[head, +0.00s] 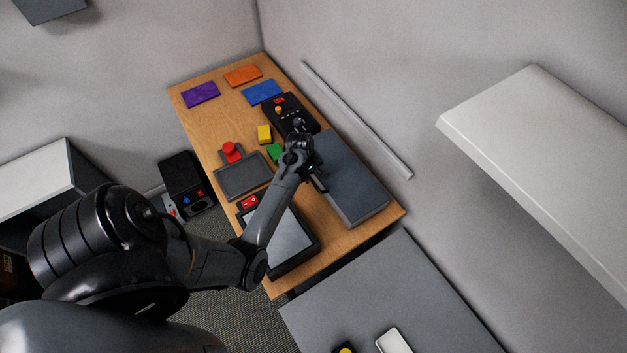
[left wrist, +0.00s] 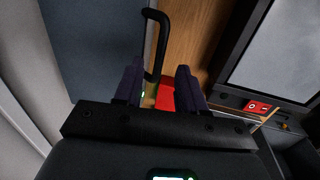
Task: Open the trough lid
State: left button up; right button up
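The trough (head: 350,185) is a long dark grey box along the wall side of the wooden desk. Its flat lid lies shut in the head view and shows as a blue-grey surface in the left wrist view (left wrist: 90,45). A black bar handle (left wrist: 163,40) stands at the lid's edge. My left gripper (head: 316,178) is at the desk-side edge of the lid. In the left wrist view its two dark fingers (left wrist: 158,85) are apart, with the handle's near end between them, closer to the left finger. Contact cannot be told. My right gripper is not in view.
A dark-framed screen (head: 280,240) and a grey tray (head: 242,180) lie beside the trough. Yellow (head: 264,134) and green (head: 274,153) blocks, a red button (head: 231,150) and a black control box (head: 290,113) are near. A wall rail (head: 355,118) runs behind.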

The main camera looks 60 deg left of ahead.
aim_at(314, 183)
pick_arm(q)
jog(key=shift+w+f, duration=0.25)
jog(key=shift+f, duration=1)
jog(key=shift+w+f, duration=0.2)
jog(key=shift+f, duration=1.05)
grip_shut()
